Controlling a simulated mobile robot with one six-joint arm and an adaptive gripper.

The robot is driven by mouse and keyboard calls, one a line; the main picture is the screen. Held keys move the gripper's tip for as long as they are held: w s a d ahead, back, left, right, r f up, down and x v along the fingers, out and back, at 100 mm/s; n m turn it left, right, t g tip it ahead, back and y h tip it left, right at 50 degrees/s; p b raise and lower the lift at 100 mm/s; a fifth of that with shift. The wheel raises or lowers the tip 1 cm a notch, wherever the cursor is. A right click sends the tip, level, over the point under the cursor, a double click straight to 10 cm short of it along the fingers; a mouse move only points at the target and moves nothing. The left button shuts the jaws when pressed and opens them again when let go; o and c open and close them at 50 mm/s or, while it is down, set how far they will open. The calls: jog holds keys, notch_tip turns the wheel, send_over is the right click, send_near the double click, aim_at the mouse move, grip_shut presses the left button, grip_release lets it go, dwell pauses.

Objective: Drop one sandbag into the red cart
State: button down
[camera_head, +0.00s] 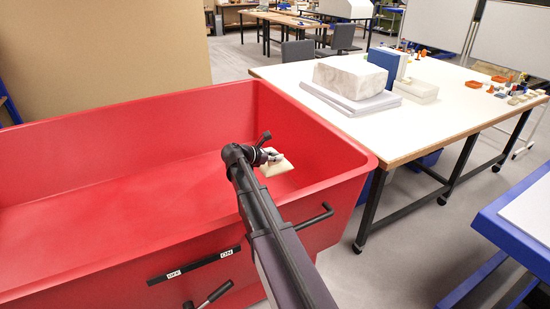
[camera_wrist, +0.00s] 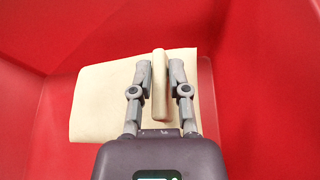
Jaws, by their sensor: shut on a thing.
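The red cart (camera_head: 110,125) is a large open tub filling the left of the head view. Its red walls also surround the wrist view (camera_wrist: 265,90). My gripper (camera_head: 270,155) reaches over the cart's near wall, at the right end of the tub. In the wrist view my gripper (camera_wrist: 160,78) is shut on the raised ridge of a cream sandbag (camera_wrist: 100,103). The sandbag, also in the head view (camera_head: 278,167), hangs inside the cart's outline. How far it is above the cart floor is hard to tell. The cart looks otherwise empty where visible.
A white table (camera_head: 430,110) stands right of the cart, bearing a pale stone block (camera_head: 350,77), a blue block and several small items. A blue-framed bench (camera_head: 515,235) is at the right. The cart has a black handle (camera_head: 315,216) on its near side. Grey floor lies between.

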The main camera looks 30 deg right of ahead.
aim_at(274, 164)
jog(key=shift+f+b, duration=1.4)
jog(key=shift+f, duration=0.3)
jog(key=c, duration=0.5)
grip_release()
jog(key=shift+c, duration=0.2)
jog(key=shift+s, duration=0.1)
jog(key=shift+a, duration=0.1)
jog(key=p+v, duration=0.4)
jog(key=v, duration=0.8)
jog(key=shift+p, duration=0.35)
